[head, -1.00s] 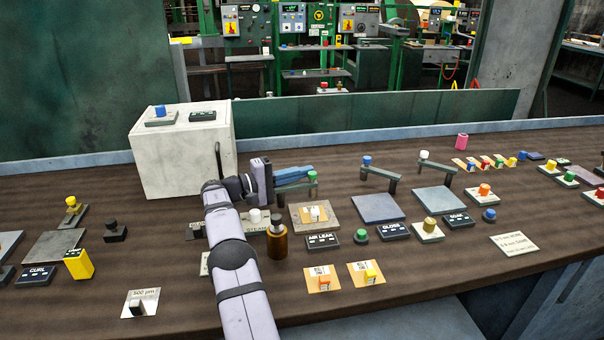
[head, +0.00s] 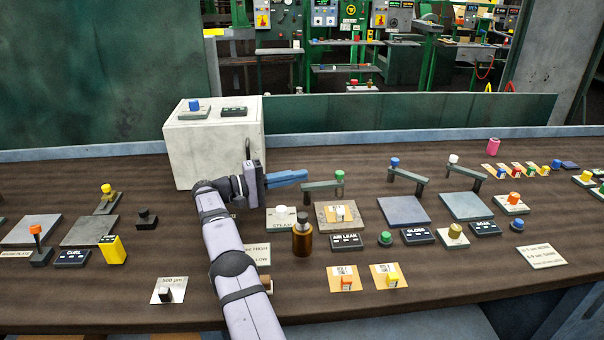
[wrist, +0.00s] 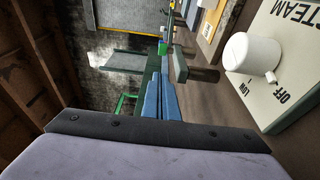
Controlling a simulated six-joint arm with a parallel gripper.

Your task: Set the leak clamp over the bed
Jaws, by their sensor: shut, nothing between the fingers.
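The leak clamp is a grey-green bar (head: 321,185) with a green knob (head: 340,175) at its right end. In the head view it appears above the back edge of the bed (head: 325,225), a square grey-brown plate behind the AIR LEAK panel (head: 346,242). A tan card with a white-topped piece (head: 341,213) lies on the bed. My gripper (head: 305,174) is shut and empty, its blue fingers pointing right, just left of the knob. In the wrist view, the fingers (wrist: 168,75) point toward the green knob (wrist: 163,48) and the clamp bar (wrist: 180,66); any gap is unclear.
A white box (head: 210,150) stands behind my arm. A STEAM panel with a white knob (head: 281,211) and a brown bottle (head: 302,236) stand left of the bed. Blue-knobbed (head: 394,162) and white-knobbed (head: 453,159) clamps stand at right.

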